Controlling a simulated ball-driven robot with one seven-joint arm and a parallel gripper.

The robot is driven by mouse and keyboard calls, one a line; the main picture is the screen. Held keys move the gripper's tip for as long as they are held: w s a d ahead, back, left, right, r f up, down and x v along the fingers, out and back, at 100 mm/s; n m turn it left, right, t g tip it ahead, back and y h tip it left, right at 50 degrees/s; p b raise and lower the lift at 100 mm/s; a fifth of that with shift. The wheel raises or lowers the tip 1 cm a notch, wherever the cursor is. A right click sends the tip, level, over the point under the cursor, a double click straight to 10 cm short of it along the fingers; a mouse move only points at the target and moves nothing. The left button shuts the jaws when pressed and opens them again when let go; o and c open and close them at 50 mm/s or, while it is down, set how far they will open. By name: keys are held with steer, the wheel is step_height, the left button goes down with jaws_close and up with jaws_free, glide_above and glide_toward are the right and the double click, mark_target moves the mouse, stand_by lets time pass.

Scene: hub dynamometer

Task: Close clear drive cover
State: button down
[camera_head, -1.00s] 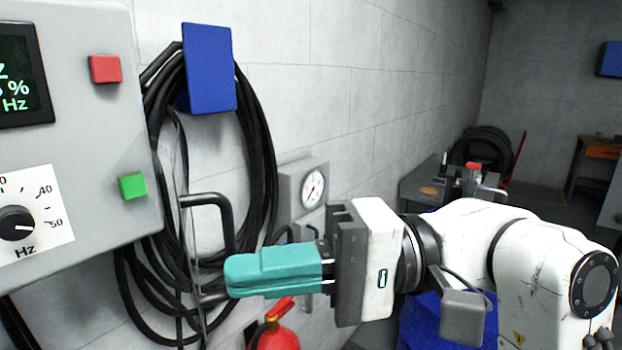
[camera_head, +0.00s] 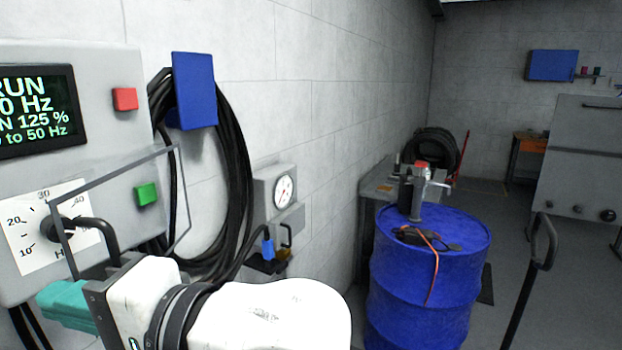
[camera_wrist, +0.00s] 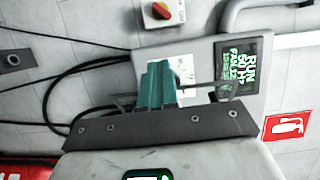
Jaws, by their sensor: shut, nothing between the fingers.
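The clear drive cover (camera_head: 172,180) is a see-through panel with a thin dark edge. In the head view it stands partly open at an angle in front of the grey drive box (camera_head: 95,85), overlapping the dial (camera_head: 62,229) and green button. Its black bar handle (camera_head: 108,236) projects toward me, and its lower end is hidden behind my gripper. My gripper (camera_head: 62,303) has teal fingers, shut and empty, at the lower left below the handle. The fingers also show in the wrist view (camera_wrist: 158,86), before the drive box. I cannot tell whether they touch the cover or handle.
A black cable coil hangs from a blue wall bracket (camera_head: 194,90) right of the box. A gauge (camera_head: 284,190) is on the wall. A blue drum (camera_head: 425,270) with tools on top stands at right. Floor right of the drum is mostly clear.

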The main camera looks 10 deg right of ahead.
steer(key=a+m+t, duration=0.1)
steer(key=a, duration=0.1)
steer(key=shift+w+a+t+h, duration=0.15)
steer(key=shift+a+t+h, duration=0.2)
steer(key=shift+t+h, duration=0.05)
stand_by(1.1)
